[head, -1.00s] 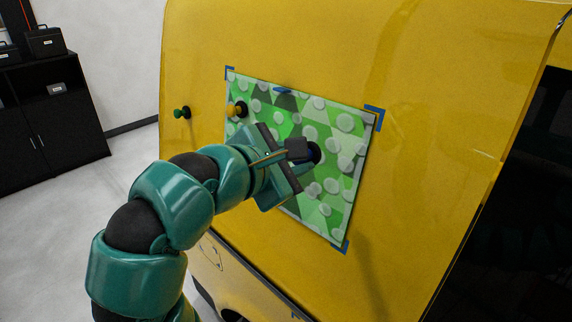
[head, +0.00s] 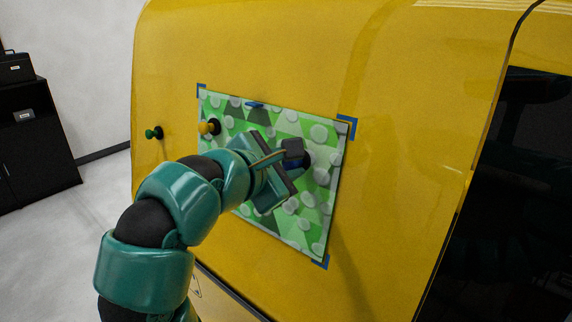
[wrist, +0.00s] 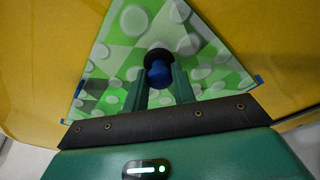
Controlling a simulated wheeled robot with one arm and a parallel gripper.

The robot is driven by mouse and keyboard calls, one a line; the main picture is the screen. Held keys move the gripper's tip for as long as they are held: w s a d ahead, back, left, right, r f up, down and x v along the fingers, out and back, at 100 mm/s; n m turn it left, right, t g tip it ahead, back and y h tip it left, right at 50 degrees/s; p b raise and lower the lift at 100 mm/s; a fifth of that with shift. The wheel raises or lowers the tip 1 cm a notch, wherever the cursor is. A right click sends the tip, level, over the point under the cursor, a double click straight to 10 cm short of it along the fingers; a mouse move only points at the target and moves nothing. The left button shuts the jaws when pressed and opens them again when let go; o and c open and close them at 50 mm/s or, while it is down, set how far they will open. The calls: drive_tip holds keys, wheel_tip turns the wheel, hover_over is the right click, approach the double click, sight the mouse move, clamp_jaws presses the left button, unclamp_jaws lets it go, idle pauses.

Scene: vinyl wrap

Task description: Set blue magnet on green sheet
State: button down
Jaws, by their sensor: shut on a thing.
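The green sheet (head: 318,215), patterned with triangles and pale dots, lies against the yellow van panel, with blue tape marks at its corners. My gripper (wrist: 159,85) is in front of the sheet and shut on the blue magnet (wrist: 160,73). The magnet has a blue knob and a dark round base. In the wrist view the base is at the sheet's surface; I cannot tell if it touches fully. In the head view my gripper hides most of the magnet, and its dark base shows beside the fingers.
A yellow magnet (head: 208,127) sits at the sheet's upper left edge. A green magnet (head: 153,133) is on the bare yellow panel (head: 400,150) further left. A small blue piece (head: 255,105) is at the sheet's top edge. A black cabinet (head: 35,145) stands at the far left.

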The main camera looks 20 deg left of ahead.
drive_tip(key=shift+x, duration=0.8)
idle(0.7)
drive_tip(key=shift+d+r+p, duration=0.1)
drive_tip(key=shift+r+p, duration=0.05)
drive_tip(key=shift+p, duration=0.35)
idle(1.4)
drive_tip(key=c, duration=1.1)
unclamp_jaws()
drive_tip(key=shift+w, duration=0.1)
